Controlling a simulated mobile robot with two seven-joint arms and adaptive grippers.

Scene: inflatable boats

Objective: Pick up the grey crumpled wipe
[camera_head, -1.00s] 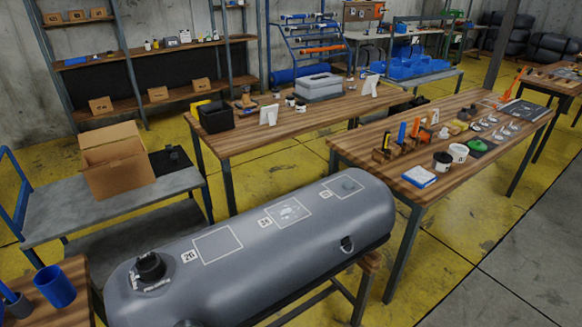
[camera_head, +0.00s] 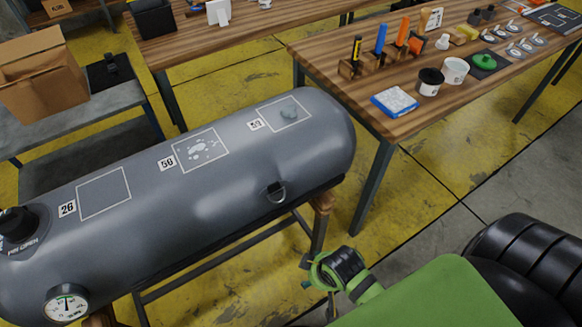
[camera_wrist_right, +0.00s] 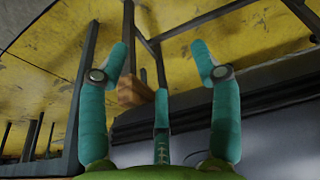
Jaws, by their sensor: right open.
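The wipe does not show in the right wrist view. My left gripper is not in view.
The tube rests on a wooden-and-metal stand (camera_head: 322,203). A pressure gauge (camera_head: 66,303) and black valve (camera_head: 18,226) are at its left end. A workbench (camera_head: 345,88) with tools, tubs and a blue-and-white packet (camera_head: 394,102) stands behind right. A cardboard box (camera_head: 40,78) is back left.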

